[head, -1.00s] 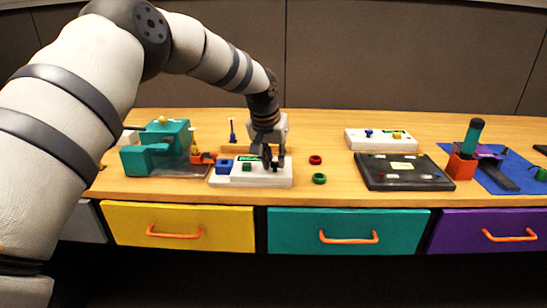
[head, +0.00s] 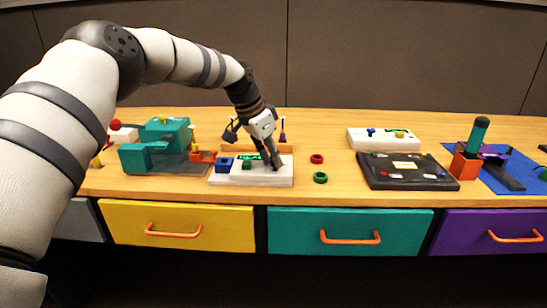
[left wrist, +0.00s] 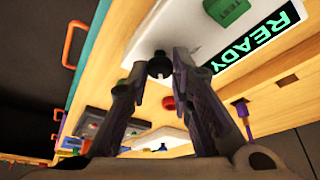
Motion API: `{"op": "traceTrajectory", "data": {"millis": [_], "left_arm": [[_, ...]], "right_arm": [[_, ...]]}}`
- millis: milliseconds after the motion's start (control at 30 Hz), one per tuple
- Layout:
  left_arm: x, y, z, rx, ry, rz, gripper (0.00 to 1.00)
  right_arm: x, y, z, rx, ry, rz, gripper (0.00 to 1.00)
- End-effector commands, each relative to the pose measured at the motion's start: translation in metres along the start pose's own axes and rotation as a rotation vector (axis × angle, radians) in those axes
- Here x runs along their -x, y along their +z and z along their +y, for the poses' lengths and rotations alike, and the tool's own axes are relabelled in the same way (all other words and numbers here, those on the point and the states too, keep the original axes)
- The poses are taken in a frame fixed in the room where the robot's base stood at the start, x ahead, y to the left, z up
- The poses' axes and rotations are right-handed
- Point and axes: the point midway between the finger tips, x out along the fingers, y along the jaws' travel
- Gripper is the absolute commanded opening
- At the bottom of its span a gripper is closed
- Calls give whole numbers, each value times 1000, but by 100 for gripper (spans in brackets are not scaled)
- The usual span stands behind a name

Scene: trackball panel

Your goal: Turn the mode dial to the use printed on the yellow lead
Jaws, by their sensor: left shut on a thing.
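A white panel (head: 225,181) lies on the table, with a green block (head: 247,164) and a display (left wrist: 262,40) that reads READY in green. My left gripper (head: 274,163) comes down tilted over the panel's right part. In the left wrist view, its fingers (left wrist: 158,62) are shut on a small black knob (left wrist: 158,68), which looks like the mode dial. In the head view the fingers hide the knob, and its pointing and marks cannot be read. I cannot make out a yellow lead or any print on one. My right gripper is not in view.
A blue block (head: 223,165) sits at the panel's left. A red ring (head: 317,159) and a green ring (head: 320,177) lie right of it. A teal device (head: 150,157) stands left. A black panel (head: 400,183) and a white box (head: 362,142) are right. Drawers line the front.

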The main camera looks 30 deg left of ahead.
Motion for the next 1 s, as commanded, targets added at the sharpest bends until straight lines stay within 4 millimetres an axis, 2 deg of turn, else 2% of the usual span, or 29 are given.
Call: {"op": "traceTrajectory", "data": {"millis": [533, 567, 633, 900, 1000], "left_arm": [[-2, 2, 0, -23, 11, -5, 0], [-2, 2, 0, -23, 11, -6, 25], [-2, 2, 0, -22, 11, -5, 41], [-1, 1, 0, -22, 9, -3, 41], [8, 0, 0, -22, 8, -1, 41]], "right_arm": [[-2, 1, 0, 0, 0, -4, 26], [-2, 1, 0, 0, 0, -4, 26], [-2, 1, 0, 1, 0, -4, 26], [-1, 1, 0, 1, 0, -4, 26], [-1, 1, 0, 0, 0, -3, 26]]}}
